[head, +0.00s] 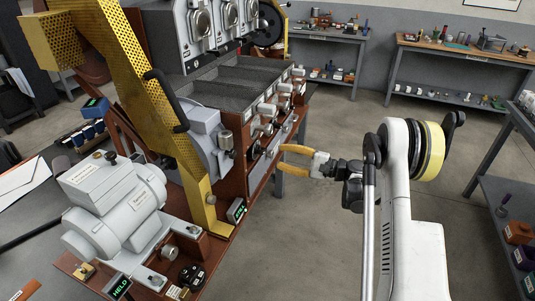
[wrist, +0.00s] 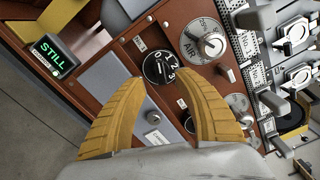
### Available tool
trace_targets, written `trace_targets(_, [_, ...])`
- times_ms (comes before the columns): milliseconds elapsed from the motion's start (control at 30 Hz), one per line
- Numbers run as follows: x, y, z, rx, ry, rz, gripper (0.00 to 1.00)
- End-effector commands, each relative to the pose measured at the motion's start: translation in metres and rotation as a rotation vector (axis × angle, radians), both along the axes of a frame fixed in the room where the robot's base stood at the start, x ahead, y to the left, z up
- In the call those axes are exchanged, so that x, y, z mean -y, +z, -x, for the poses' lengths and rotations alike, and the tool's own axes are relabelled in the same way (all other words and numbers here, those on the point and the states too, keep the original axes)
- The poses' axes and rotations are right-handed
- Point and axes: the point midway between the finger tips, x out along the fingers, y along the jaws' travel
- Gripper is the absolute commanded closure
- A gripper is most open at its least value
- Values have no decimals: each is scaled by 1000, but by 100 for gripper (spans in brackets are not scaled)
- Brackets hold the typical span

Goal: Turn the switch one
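My gripper (wrist: 161,78) has two yellow ribbed fingers, spread apart and empty. In the wrist view their tips lie to either side of the switch's lower part; whether they touch it I cannot tell. In the head view my gripper (head: 284,162) is open beside the front of the roaster's brown panel (head: 258,172), with a gap visible. The switch is not clear there.
A silver AIR knob (wrist: 211,44) sits up and right of the switch. A green-lit STILL display (wrist: 54,55) is at the left. Levers (wrist: 272,102) stick out at the right. In the head view, open floor (head: 310,230) lies in front of the machine.

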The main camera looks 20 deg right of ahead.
Motion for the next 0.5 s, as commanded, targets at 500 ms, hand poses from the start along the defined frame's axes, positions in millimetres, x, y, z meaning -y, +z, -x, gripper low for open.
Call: trace_targets(500, [31, 0, 23, 0, 1, 0, 62])
